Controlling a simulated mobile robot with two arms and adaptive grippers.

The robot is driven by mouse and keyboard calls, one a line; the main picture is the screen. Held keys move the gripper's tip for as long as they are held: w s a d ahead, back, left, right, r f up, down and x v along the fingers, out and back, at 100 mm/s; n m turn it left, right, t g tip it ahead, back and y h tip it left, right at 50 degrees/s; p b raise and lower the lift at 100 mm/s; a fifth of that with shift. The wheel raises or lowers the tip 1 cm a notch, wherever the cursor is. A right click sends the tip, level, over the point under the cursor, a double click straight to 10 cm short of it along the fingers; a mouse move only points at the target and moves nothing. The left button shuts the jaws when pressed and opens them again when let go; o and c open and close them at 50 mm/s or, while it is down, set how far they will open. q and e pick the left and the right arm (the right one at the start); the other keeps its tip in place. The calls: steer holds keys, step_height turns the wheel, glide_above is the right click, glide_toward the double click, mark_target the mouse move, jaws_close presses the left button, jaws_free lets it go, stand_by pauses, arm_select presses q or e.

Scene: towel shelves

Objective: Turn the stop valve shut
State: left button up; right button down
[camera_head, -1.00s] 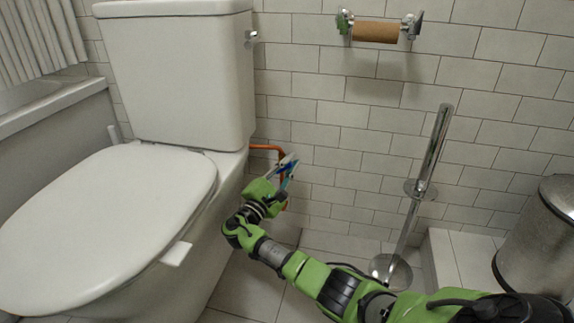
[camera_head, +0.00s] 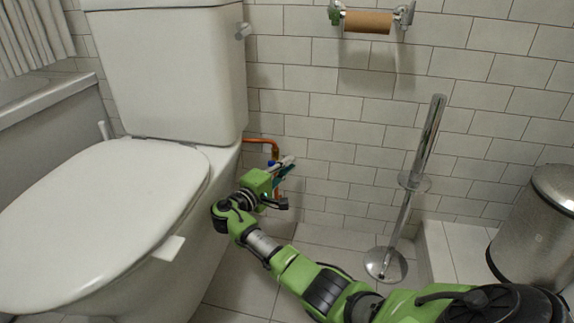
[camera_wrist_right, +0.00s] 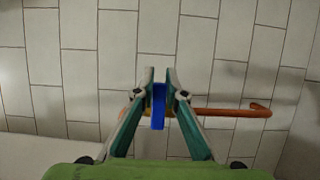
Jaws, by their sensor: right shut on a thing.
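The stop valve has a blue handle (camera_wrist_right: 158,105), which stands between the two fingers of my right gripper (camera_wrist_right: 160,85) in the right wrist view. The fingers are shut on it. In the head view, my right gripper (camera_head: 282,167) is at the copper pipe (camera_head: 268,142) between the toilet and the tiled wall. A bit of blue shows at its fingertips there. The valve body is mostly hidden behind the fingers. In the wrist view, the copper pipe (camera_wrist_right: 232,112) runs to the right behind the fingers. My left gripper is not in view.
The white toilet (camera_head: 110,210) stands close on the left of my right arm. A chrome stand (camera_head: 424,145) with a round base stands to the right, and a metal bin (camera_head: 540,225) is at the far right. A paper roll holder (camera_head: 368,22) is on the wall above.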

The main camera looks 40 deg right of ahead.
steer(key=shift+f, duration=0.15)
stand_by(0.3)
steer(key=c, duration=2)
jaws_free()
steer(key=shift+c, duration=0.2)
